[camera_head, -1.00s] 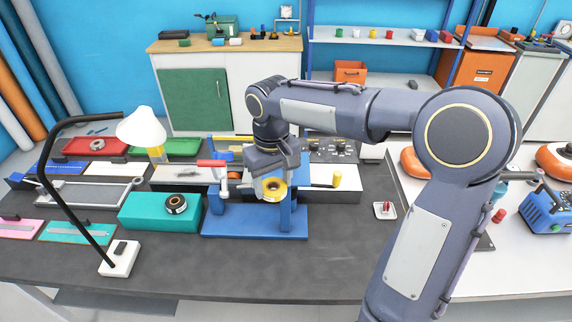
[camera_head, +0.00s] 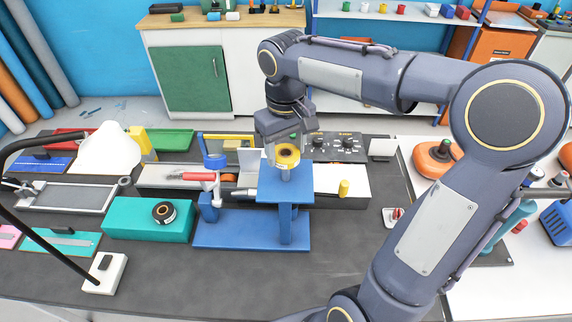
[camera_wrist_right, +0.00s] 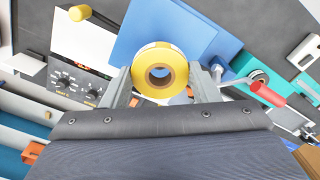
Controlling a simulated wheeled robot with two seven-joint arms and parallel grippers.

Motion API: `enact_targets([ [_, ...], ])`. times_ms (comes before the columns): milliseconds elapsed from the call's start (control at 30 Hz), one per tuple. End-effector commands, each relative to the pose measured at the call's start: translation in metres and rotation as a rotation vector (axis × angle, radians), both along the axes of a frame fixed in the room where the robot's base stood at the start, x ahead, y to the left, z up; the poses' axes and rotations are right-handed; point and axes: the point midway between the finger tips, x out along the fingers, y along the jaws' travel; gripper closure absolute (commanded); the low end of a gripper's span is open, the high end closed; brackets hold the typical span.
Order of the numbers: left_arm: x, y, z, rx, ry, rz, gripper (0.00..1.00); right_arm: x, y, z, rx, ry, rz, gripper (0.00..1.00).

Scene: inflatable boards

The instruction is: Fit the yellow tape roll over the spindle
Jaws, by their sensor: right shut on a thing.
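The yellow tape roll (camera_head: 288,155) is in my right gripper (camera_head: 286,148), above the top plate of a blue stand (camera_head: 284,187). A short grey peg, which looks like the spindle (camera_head: 285,174), shows just below the roll. I cannot tell whether its tip is inside the roll. In the right wrist view the roll (camera_wrist_right: 160,51) faces the camera between the two fingers of the gripper (camera_wrist_right: 161,90). Its round hole is visible, with no peg clearly seen in it. The blue plate (camera_wrist_right: 205,32) lies behind it. My left gripper is out of view.
A teal box (camera_head: 125,217) with a black tape roll (camera_head: 164,212) stands left of the blue stand. A red-handled clamp (camera_head: 197,176) is close to the stand's left. A control panel with knobs (camera_head: 338,146) is behind right. The dark table front is clear.

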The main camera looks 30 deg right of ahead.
Motion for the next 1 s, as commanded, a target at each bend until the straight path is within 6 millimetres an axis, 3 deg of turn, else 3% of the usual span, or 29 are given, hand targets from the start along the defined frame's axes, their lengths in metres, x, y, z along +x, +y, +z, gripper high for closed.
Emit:
enact_targets([
  [467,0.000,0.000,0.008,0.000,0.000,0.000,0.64,0.000,0.000,-0.059,0.000,0.003,0.000,0.76],
  [867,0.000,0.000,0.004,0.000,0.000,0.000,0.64,0.000,0.000,-0.067,0.000,0.000,0.001,0.76],
  [900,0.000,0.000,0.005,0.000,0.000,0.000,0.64,0.000,0.000,-0.066,0.000,0.000,0.000,0.43],
  [1000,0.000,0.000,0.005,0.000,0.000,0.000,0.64,0.000,0.000,-0.066,0.000,0.000,0.000,0.30],
])
